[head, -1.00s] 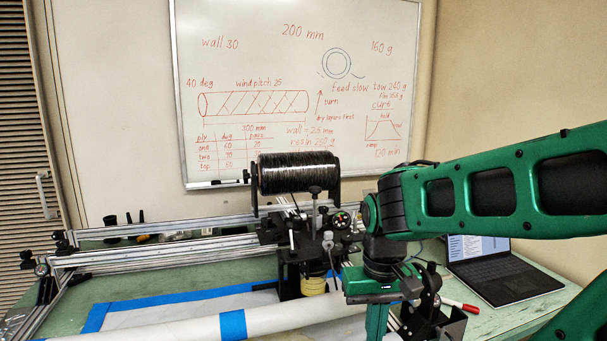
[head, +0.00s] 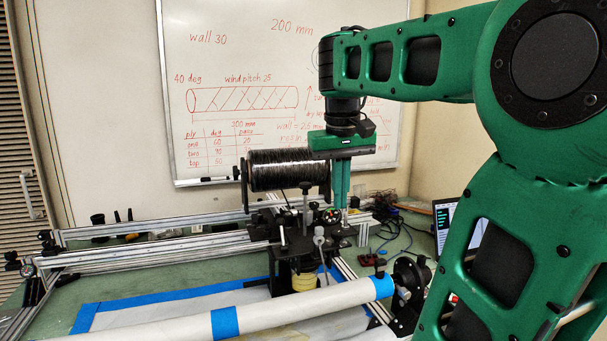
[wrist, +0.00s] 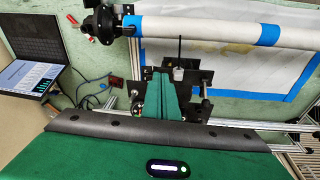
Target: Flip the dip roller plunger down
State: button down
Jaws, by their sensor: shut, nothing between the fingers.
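The winding carriage (head: 292,258) is a black assembly on the rails below the dark tow spool (head: 290,172). On it stand an upright rod with a dark knob (head: 305,187) and a grey-capped post (head: 319,240); I cannot tell which is the dip roller plunger. Both look upright. In the wrist view a pale cap (wrist: 178,73) shows just right of the fingertips. My gripper (head: 341,226) points down, with its green fingers together and empty, just right of these posts and over the carriage's right side. In the wrist view the fingers (wrist: 160,72) hide part of the carriage.
A white tube with blue tape (head: 275,308) lies across the front, its right end at a black chuck (head: 410,280). Aluminium rails (head: 150,252) run left. A laptop (head: 446,222) and cables (head: 395,225) are at right. The whiteboard (head: 235,60) is behind.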

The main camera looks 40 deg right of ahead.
jog(key=w+r+t, duration=0.1)
jog(key=w+r, duration=0.3)
jog(key=r, duration=0.4)
jog(key=w+r+n+t, duration=0.1)
jog(key=w+r, duration=0.4)
jog(key=r, duration=0.3)
jog(key=shift+w, duration=0.3)
